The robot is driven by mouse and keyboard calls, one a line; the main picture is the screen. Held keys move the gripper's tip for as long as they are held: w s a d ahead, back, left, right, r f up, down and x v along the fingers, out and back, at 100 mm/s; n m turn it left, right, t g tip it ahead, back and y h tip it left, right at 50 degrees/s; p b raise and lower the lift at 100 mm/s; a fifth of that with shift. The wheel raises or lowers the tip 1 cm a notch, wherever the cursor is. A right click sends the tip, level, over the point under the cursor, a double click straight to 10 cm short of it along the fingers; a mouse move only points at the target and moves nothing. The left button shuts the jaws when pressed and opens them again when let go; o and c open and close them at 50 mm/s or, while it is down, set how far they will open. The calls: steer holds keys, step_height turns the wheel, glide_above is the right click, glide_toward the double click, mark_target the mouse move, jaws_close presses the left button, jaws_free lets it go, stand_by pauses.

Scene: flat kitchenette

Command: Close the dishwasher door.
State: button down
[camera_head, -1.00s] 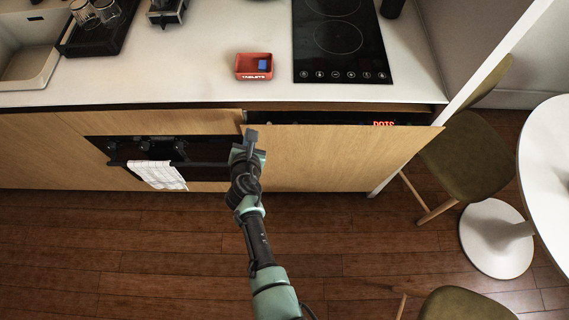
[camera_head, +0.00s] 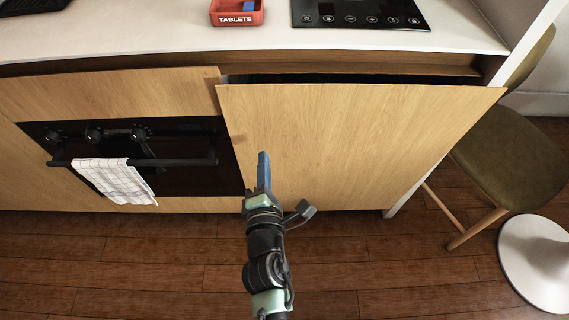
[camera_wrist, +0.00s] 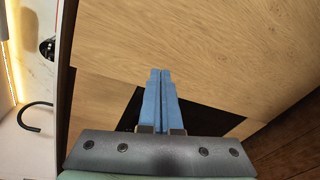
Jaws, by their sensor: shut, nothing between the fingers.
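The dishwasher door (camera_head: 350,135) is a wood-fronted panel under the counter. In the head view its top edge stands slightly out from the counter, with a narrow dark gap behind it, so it is a little ajar. My gripper (camera_head: 264,158) is in front of the door's left part, its blue fingers shut and empty. In the wrist view the shut fingers (camera_wrist: 161,75) point at wood panelling (camera_wrist: 200,45). I cannot tell whether the fingertips touch the door.
Left of the door is a black oven (camera_head: 190,135) with a bar handle and a checked towel (camera_head: 115,180). A red tablets box (camera_head: 237,12) and a cooktop (camera_head: 360,14) are on the counter. A chair (camera_head: 500,150) stands right; the floor in front is clear.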

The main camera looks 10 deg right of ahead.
steer(key=s+d+f+m+t+h+b, duration=0.15)
steer(key=s+d+f+m+b, duration=0.35)
steer(key=b, duration=0.9)
glide_toward(284, 134)
steer(key=shift+t, duration=0.35)
steer(key=x, duration=0.7)
steer(key=shift+d+f+b, duration=0.1)
steer(key=shift+f+b, duration=0.25)
steer(key=shift+f, duration=0.05)
